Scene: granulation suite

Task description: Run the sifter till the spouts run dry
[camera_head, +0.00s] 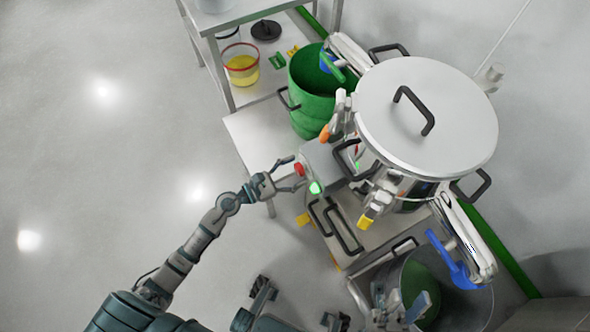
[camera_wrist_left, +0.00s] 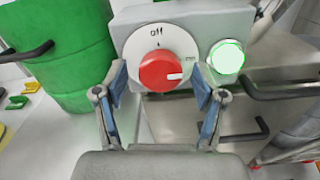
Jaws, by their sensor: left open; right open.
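The sifter is a steel drum with a domed lid (camera_head: 440,120). Its control box (camera_head: 322,162) carries a red knob (camera_head: 299,169) and a lit green lamp (camera_head: 316,187). In the left wrist view, the red knob (camera_wrist_left: 160,72) has its white mark toward the right, and "off" is printed above. My left gripper (camera_head: 287,178) is open, its fingers either side of the knob, apparently not touching. One spout (camera_head: 350,50) leads to the green drum (camera_head: 306,85), another (camera_head: 465,235) to the steel drum (camera_head: 480,305). Flow from them cannot be seen. My right gripper (camera_head: 400,303) is open near the steel drum.
A shelf unit (camera_head: 240,12) at top left holds a tub of yellow material (camera_head: 241,66). Black handles stick out around the sifter and the green drum. A blue handle (camera_head: 450,262) sits at the lower spout. The floor at left is clear.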

